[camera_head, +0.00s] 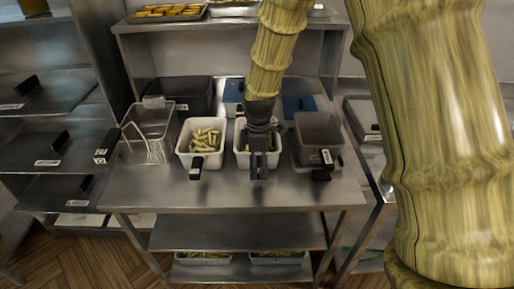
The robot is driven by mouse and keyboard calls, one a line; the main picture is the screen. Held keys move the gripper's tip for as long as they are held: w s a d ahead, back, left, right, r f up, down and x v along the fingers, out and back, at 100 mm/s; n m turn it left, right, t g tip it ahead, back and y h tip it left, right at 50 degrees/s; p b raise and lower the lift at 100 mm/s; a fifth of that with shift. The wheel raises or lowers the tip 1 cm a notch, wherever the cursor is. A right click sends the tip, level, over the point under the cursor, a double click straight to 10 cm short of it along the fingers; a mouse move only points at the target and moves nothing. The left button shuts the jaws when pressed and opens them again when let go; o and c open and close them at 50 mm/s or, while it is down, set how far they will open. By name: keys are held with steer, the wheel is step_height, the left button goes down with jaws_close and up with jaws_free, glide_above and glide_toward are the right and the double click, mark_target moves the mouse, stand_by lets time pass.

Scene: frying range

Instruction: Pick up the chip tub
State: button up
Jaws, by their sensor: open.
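Two white tubs of pale chips stand on the steel table. The left chip tub (184,150) is in full view, with a dark labelled handle (196,169) at its front. The middle chip tub (240,157) is partly hidden behind my gripper (259,174). My gripper points down over the front of the middle tub. Its jaws are open, and I see nothing held in them. The wrist covers most of the chips there. I cannot tell whether the fingers touch the tub or its handle.
A grey tub (318,128) with a dark handle stands close on the right. A wire basket (150,118) and a black bin (188,92) are on the left. A shelf (210,25) with trays crosses the back. The table's front strip (150,190) is clear.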

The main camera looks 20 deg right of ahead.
steer(key=shift+f, duration=0.4)
steer(key=shift+c, duration=0.4)
steer(key=c, duration=1.3)
steer(key=shift+o, duration=0.2)
steer(key=shift+r, duration=0.1)
